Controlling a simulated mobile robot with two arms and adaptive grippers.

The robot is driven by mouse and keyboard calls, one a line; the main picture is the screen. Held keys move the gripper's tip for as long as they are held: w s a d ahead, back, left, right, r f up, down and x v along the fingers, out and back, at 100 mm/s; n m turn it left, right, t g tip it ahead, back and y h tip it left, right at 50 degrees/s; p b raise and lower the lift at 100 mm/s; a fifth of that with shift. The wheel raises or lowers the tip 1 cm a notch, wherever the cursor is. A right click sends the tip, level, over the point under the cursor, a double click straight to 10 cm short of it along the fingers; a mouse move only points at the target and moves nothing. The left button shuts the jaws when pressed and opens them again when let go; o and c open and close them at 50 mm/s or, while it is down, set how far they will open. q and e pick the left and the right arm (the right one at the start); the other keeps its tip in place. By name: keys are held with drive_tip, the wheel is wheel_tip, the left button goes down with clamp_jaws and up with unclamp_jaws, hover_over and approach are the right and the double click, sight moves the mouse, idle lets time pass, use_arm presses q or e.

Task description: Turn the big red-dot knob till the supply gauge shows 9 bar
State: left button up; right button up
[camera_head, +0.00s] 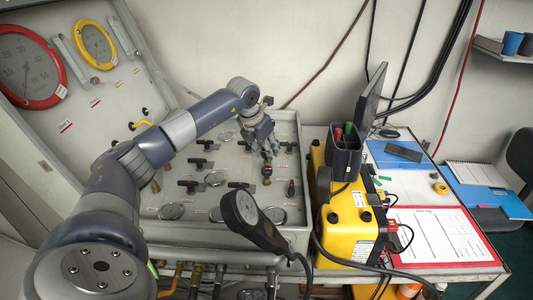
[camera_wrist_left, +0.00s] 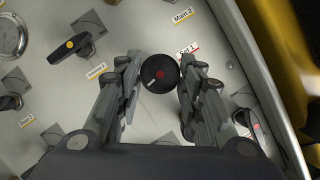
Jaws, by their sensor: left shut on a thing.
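The big black knob with a red dot (camera_wrist_left: 160,74) sits next to the "Set 1" label (camera_wrist_left: 188,50) in the left wrist view. My left gripper (camera_wrist_left: 158,82) is shut on it, one finger on each side. Several round gauges, such as one in the panel's middle (camera_head: 216,178), lie in the panel. I cannot tell which is the supply gauge or read its needle. My right gripper is not in view.
Several T-handle valves, one with a yellow dot (camera_wrist_left: 77,46), stand close around. A black handheld device (camera_head: 250,220) rises in front of the panel. A yellow case (camera_head: 350,222) stands at its right edge. Large red (camera_head: 28,65) and yellow (camera_head: 95,45) gauges hang at the left.

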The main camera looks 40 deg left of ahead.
use_arm(q)
drive_tip(key=m, duration=0.2)
drive_tip(key=m+h, duration=0.1)
drive_tip(key=m, duration=0.1)
drive_tip(key=m+h, duration=0.1)
drive_tip(key=shift+w+a+r+m, duration=0.1)
drive_tip(key=shift+a+m, duration=0.15)
drive_tip(key=shift+m, duration=0.15)
drive_tip(key=shift+g, duration=0.3)
drive_tip(key=o, duration=1.1)
drive_tip(key=shift+c, duration=0.2)
drive_tip(key=v, duration=1.2)
drive_tip(key=shift+a, duration=0.3)
